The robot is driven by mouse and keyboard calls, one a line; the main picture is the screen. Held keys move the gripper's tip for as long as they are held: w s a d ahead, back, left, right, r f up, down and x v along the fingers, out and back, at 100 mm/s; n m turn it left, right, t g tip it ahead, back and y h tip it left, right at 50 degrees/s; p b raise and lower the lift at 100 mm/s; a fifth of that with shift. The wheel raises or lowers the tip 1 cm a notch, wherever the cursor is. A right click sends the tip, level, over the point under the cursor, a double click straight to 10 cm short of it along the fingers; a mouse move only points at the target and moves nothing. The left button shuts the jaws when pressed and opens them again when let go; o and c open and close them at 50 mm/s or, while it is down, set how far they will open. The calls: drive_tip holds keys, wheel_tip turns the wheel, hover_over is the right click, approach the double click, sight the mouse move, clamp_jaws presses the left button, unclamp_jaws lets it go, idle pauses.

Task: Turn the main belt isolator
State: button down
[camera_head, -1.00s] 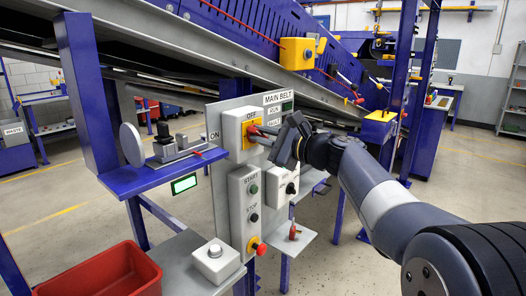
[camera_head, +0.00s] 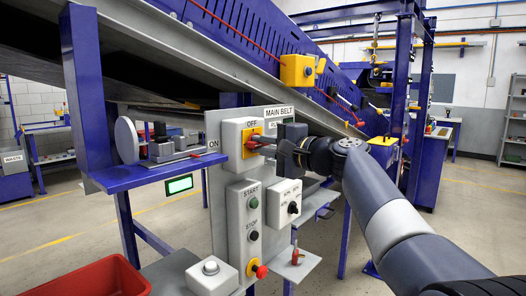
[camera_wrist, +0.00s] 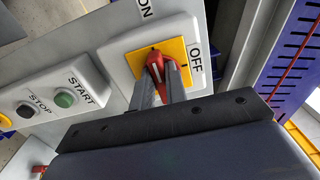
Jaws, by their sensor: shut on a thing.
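The main belt isolator (camera_head: 232,152) is a pale box with a yellow plate and a red handle on the grey panel. OFF is printed above it and ON to its left. In the wrist view the red handle (camera_wrist: 157,66) stands on the yellow plate (camera_wrist: 122,57), between the ON and OFF labels. My gripper (camera_head: 262,147) reaches in from the right. Its two grey fingers (camera_wrist: 160,92) are shut on the red handle, one on each side, and hide part of it. I cannot tell exactly which mark the handle points to.
Below the isolator is a START/STOP box (camera_head: 236,222) with a red knob. A selector box (camera_head: 281,208) sits close under my wrist. A blue shelf (camera_head: 140,178) juts out at left, and a red bin (camera_head: 92,282) is at lower left. The sloping conveyor (camera_head: 250,75) runs above.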

idle(0.5)
drive_tip(key=c, duration=1.4)
unclamp_jaws()
drive_tip(key=shift+c, duration=0.2)
drive_tip(key=v, duration=1)
drive_tip(key=shift+s+d+b, duration=0.3)
drive_tip(key=shift+b, duration=0.05)
drive_tip(key=x, duration=1.1)
drive_tip(key=shift+p, duration=0.35)
drive_tip(key=shift+d, duration=0.1)
